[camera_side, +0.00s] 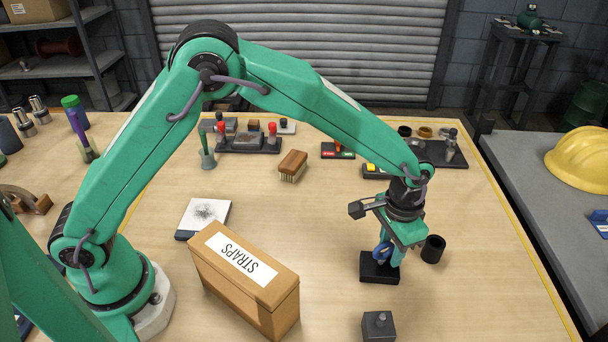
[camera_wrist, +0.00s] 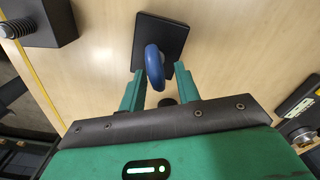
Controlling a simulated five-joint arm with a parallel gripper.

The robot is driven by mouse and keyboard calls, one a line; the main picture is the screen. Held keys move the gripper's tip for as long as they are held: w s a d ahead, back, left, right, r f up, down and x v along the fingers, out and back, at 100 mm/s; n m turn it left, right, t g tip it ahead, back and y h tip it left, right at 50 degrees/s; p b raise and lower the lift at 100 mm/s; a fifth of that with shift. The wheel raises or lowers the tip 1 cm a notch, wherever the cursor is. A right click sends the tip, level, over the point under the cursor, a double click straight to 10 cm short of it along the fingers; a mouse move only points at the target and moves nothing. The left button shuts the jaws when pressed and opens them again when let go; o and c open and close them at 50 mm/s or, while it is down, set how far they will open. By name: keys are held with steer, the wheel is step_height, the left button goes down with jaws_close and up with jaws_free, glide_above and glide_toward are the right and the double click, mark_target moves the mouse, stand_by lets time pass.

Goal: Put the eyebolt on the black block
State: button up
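The eyebolt's blue ring (camera_wrist: 154,67) stands between my gripper's two green fingers in the wrist view, seen nearly edge-on. It also shows in the side view (camera_side: 382,252), just over the black block (camera_side: 379,274). The block shows as a dark rectangle in the wrist view (camera_wrist: 160,38). My gripper (camera_wrist: 160,70) points down; its fingers are apart, with a visible gap between the ring and the right finger. The eyebolt's shank is hidden, and I cannot tell whether it is seated in the block.
A dark block with a peg (camera_side: 378,326) stands at the front. A black hollow cylinder (camera_side: 433,248) is right of my gripper. The STRAPS box (camera_side: 245,285) stands to the left. Trays with parts (camera_side: 250,145) lie at the back. The bench between is mostly clear.

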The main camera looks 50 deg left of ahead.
steer(key=shift+r, duration=0.1)
step_height(320, 180, up, 12)
stand_by(0.8)
steer(key=shift+a+r, duration=0.1)
steer(key=shift+r, duration=0.05)
stand_by(0.3)
steer(key=s+a+r+n+t, duration=0.1)
steer(key=s+a+r, duration=0.35)
steer(key=a, duration=0.35)
steer(key=s+a+r+n+t, duration=0.1)
steer(key=s+a+r+t, duration=0.1)
steer(key=s+a+r, duration=0.45)
steer(key=s+a+f+n+t, duration=0.2)
steer(key=s+a+f, duration=0.1)
steer(key=s+a, duration=0.7)
steer(key=shift+s+a+n+t, duration=0.3)
steer(key=shift+s+a, duration=0.1)
steer(key=shift+a, duration=0.75)
